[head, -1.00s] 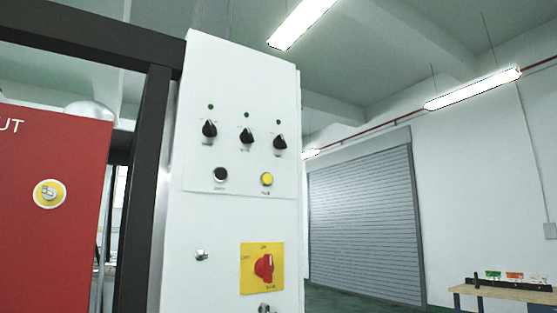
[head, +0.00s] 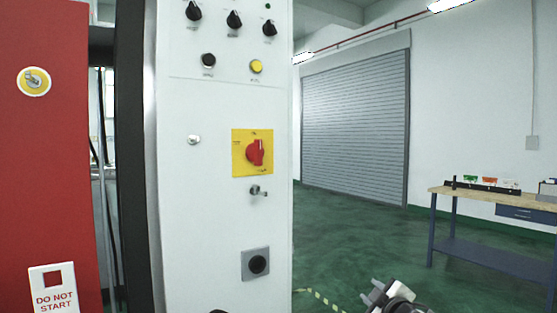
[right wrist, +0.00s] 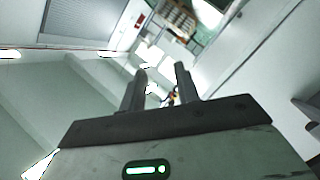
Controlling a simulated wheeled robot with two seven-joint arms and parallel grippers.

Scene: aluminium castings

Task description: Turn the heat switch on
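A white control cabinet (head: 218,215) stands in front of me. Near its top are three black rotary knobs: left (head: 193,11), middle (head: 234,19) and right (head: 269,28). The small labels are too blurred to tell which one is the heat switch. Below them are a black button (head: 208,60) and a yellow button (head: 256,66). A red rotary switch (head: 255,152) sits on a yellow plate. My right gripper (head: 374,293) is low, right of the cabinet and apart from it. In the right wrist view its fingers (right wrist: 160,82) are spread and empty.
A red panel (head: 50,170) with a yellow round switch (head: 34,81) and a "DO NOT START" sign (head: 52,288) stands left. A dark post (head: 133,160) separates it from the cabinet. A workbench (head: 490,200) is at right. Green floor (head: 350,235) is open before a shutter (head: 355,125).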

